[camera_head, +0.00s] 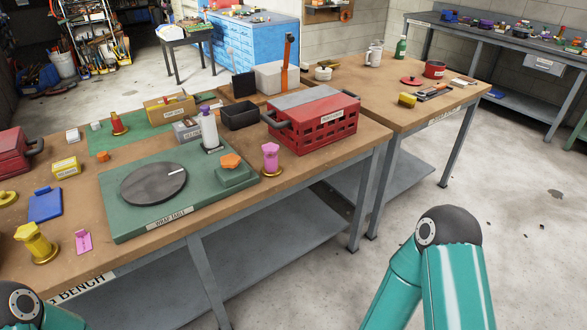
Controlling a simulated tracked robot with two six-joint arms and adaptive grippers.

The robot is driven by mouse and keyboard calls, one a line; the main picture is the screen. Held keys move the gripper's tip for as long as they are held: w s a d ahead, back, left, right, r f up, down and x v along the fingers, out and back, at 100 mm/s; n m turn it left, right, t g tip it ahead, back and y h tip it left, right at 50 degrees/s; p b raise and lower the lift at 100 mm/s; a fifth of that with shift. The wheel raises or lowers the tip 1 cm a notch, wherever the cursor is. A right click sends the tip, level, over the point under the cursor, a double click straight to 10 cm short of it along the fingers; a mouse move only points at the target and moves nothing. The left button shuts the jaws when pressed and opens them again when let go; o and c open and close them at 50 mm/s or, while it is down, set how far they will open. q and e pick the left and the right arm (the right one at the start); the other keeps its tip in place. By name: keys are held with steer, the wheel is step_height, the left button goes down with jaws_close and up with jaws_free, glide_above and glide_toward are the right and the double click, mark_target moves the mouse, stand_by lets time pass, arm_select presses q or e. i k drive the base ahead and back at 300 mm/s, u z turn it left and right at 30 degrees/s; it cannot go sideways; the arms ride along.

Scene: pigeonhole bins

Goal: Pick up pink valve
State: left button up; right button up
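The pink valve (270,158) stands upright on the wooden bench (235,205), near its front edge. It has a pink body and a gold-coloured base. It is just right of the green wrap table board (128,222) and in front of the red slotted crate (325,128). Nothing covers it. Both grippers are out of view. Only a part of my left arm shows at the bottom left corner, and a teal part of my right arm shows at the bottom right, both away from the valve.
The board carries a dark round disc (153,184) and an orange knob (231,161). A yellow valve (36,243), a pink tag (83,242) and a blue item (45,205) lie at the left. A second bench (375,98) stands behind right. The floor at right is mostly clear.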

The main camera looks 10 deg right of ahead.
mark_target(271, 169)
steer(key=u, duration=0.2)
steer(key=i, duration=0.85)
steer(key=z, duration=0.1)
